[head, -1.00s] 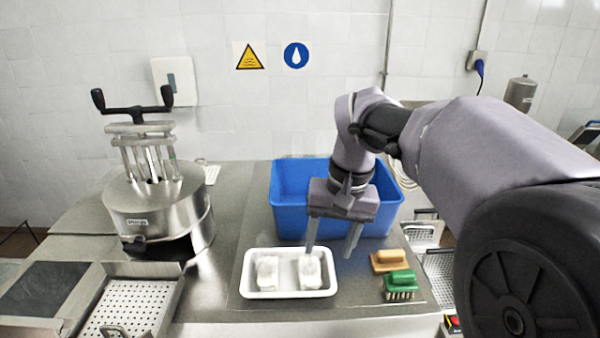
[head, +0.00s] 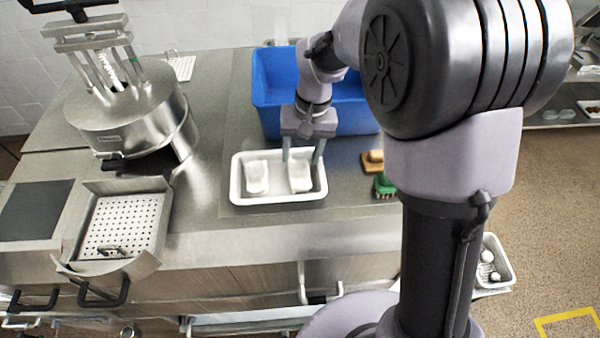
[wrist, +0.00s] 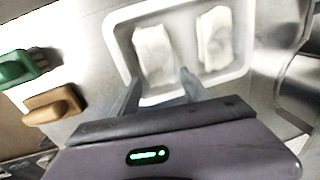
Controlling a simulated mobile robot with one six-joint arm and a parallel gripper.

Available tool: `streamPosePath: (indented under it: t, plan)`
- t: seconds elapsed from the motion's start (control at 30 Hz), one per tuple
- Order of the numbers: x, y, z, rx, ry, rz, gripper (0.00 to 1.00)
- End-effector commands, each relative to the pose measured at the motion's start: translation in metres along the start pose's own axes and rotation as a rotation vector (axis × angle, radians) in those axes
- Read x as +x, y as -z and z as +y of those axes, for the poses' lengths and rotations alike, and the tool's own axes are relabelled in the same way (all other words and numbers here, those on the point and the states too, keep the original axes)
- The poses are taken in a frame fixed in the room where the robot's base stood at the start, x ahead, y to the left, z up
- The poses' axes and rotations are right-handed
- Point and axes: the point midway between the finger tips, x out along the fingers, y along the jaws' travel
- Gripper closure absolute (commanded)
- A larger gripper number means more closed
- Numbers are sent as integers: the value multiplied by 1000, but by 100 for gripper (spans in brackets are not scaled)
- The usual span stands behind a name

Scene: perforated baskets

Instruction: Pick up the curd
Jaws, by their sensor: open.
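A white tray (head: 278,200) on the steel worktop holds two pale, wrapped-looking blocks, which I take for curd: a left block (head: 257,177) and a right block (head: 300,174). My gripper (head: 302,160) is open and points down at the right block. In the wrist view its fingers (wrist: 160,80) stand apart, one to each side of the near end of the nearer block (wrist: 154,50). The other block (wrist: 213,38) lies apart to the right. I cannot tell whether either finger touches the block or how far down they reach.
A blue bin (head: 345,118) stands just behind my gripper. A tan brush (head: 372,161) and a green brush (head: 385,187) lie right of the tray. A steel vessel (head: 125,120) and a perforated basket (head: 122,225) are at left. The worktop left of the tray is clear.

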Motion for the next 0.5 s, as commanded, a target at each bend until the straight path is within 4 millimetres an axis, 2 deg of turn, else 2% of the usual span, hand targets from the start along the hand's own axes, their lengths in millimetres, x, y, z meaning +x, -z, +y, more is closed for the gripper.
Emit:
streamPosePath:
  t: [0.13, 0.37, 0.5]
  plan:
    - [20, 0, 0, 0, 0, -1, 46]
    - [22, 0, 0, 0, 0, 1, 48]
    - [22, 0, 0, 0, 0, 1, 75]
